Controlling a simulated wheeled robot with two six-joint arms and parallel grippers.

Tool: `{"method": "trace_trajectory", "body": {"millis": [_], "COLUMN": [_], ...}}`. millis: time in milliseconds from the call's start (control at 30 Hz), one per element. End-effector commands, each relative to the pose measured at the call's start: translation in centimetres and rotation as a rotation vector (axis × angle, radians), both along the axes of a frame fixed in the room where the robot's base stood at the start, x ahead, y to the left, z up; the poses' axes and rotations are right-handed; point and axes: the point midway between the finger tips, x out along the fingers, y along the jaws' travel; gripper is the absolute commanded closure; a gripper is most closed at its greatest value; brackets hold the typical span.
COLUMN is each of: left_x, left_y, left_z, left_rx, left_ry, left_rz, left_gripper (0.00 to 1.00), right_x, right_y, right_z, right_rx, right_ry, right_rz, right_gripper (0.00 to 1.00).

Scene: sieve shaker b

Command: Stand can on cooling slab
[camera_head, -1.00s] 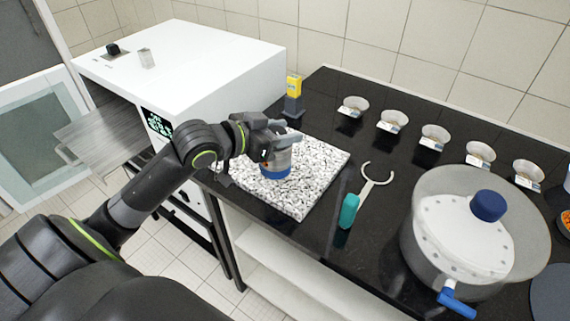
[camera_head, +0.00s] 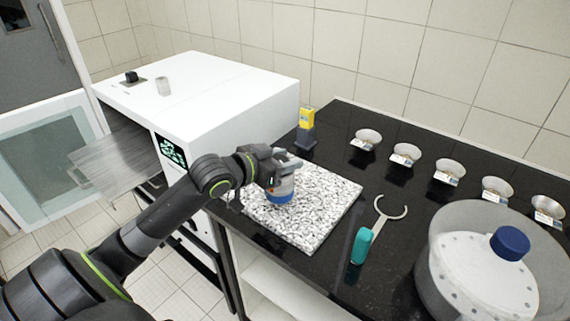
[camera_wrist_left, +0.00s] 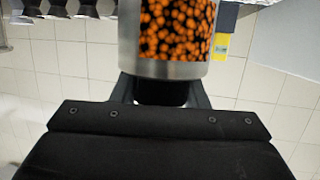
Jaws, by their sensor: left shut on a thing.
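The cooling slab (camera_head: 318,222) is a flat, speckled white-and-black square on the black counter. My left gripper (camera_head: 277,172) is shut on the can, and its fingers reach it from the left. I cannot tell whether the can's base touches the slab. My right gripper is not in view.
A white oven (camera_head: 225,90) stands left of the slab, with a yellow-topped device (camera_head: 306,125) behind. A teal-handled tool (camera_head: 362,245) lies to the right, beside a large lidded pot (camera_head: 470,275).

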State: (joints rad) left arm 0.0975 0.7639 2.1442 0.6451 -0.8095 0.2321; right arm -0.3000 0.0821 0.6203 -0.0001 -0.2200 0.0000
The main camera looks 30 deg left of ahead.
Motion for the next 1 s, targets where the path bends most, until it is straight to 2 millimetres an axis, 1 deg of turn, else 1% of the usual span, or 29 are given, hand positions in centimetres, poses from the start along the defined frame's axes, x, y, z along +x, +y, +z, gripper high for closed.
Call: {"method": "trace_trajectory", "body": {"millis": [33, 100, 467, 500, 633, 1000], "left_x": [-0.02, -0.02, 0.00, -0.02, -0.02, -0.16], "left_y": [-0.05, -0.07, -0.05, -0.01, -0.01, 0.06], "left_z": [-0.54, -0.97, -1.31, -1.37, -1.34, -1.05], "left_rx": [-0.003, -0.001, 0.001, 0.001, 0.001, 0.003], "left_ry": [-0.001, -0.003, -0.004, -0.001, -0.001, -0.001], "left_rz": [0.000, -0.001, -0.001, 0.000, 0.000, 0.000], "left_gripper": [1.00, 1.00, 1.00, 0.56, 0.39, 0.38], "right_x": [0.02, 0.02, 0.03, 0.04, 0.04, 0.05], "right_y": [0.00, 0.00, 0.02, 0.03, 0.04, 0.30], "right_z": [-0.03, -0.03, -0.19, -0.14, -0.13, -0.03], "right_rx": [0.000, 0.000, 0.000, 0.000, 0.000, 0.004], "right_ry": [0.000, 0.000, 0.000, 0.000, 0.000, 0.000], "right_rz": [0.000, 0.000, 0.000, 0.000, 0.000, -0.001], "right_gripper": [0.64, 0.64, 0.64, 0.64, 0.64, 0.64]}}
